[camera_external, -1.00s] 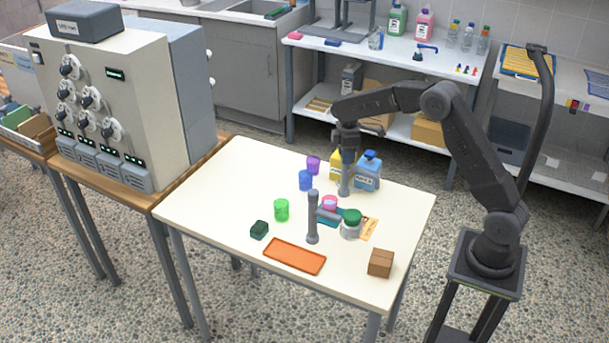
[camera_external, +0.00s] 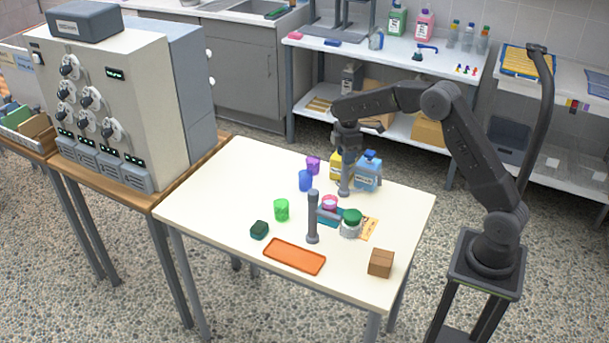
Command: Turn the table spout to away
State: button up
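The table spout (camera_external: 313,220) is a grey upright post on the white table, left of the teal block and the green-lidded jar. No side arm shows clearly on its right now; where a side arm points I cannot tell. My gripper (camera_external: 345,192) hangs down over the table behind and to the right of the post, apart from it in the picture, in front of the yellow and blue bottles. Its fingers are too small to tell open from shut, and I see nothing held.
A green-lidded jar (camera_external: 351,222), a teal block (camera_external: 329,216) with a pink cup (camera_external: 329,202), and a blue bottle (camera_external: 368,172) crowd the right. Left are a green cup (camera_external: 281,210) and dark green block (camera_external: 259,230). An orange tray (camera_external: 295,257) lies in front. The table's left is clear.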

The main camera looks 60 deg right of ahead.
jog(key=o, duration=0.3)
notch_tip(320, 180, up, 14)
jog(key=shift+f, duration=0.1)
dwell(0.5)
